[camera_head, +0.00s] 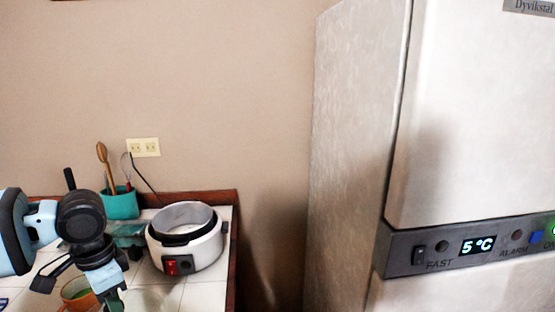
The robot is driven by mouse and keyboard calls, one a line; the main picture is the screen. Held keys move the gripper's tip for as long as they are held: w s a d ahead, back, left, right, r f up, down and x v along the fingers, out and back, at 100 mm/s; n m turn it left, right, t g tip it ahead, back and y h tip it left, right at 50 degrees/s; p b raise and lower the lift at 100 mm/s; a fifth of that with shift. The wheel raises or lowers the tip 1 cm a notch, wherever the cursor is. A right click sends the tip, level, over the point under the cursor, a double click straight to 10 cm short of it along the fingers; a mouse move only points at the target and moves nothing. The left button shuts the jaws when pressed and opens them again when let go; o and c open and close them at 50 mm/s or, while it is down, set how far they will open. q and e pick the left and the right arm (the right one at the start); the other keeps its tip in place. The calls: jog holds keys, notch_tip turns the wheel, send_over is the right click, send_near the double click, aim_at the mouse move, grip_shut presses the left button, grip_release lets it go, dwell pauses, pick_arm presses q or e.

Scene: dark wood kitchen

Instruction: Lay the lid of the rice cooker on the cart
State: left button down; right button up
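The white rice cooker (205,251) stands on the tiled counter with its top open and its dark inner rim showing. A red switch is on its front. I cannot make out its lid for certain. My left gripper (113,299) points down over the counter, left of and nearer than the cooker, apart from it. Its fingertips are small and partly cut off by the lower edge, so I cannot tell if they are open or hold anything. The cart and my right gripper are not in view.
A teal utensil holder (121,204) with a wooden spoon stands behind the cooker, below a wall outlet (143,147). A partly hidden glassy item (130,230) lies beside the cooker. An orange-green cup (76,291) is near my gripper. A large fridge (355,150) fills the right.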

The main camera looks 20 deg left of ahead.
pick_arm(q)
jog(key=w+d+f+n, duration=0.1)
jog(key=w+d+f, duration=0.1)
jog(key=d, duration=1)
jog(key=w+d+f+n+p, duration=0.1)
jog(key=w+d+n, duration=0.1)
jog(key=d, duration=1)
jog(key=shift+f+n, duration=0.3)
jog(key=shift+f, duration=0.1)
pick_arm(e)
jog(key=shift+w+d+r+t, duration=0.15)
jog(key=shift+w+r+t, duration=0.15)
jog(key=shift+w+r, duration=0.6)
pick_arm(q)
jog(key=shift+w, duration=0.15)
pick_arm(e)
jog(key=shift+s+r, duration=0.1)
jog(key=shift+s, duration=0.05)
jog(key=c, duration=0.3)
pick_arm(q)
jog(key=shift+a, duration=0.2)
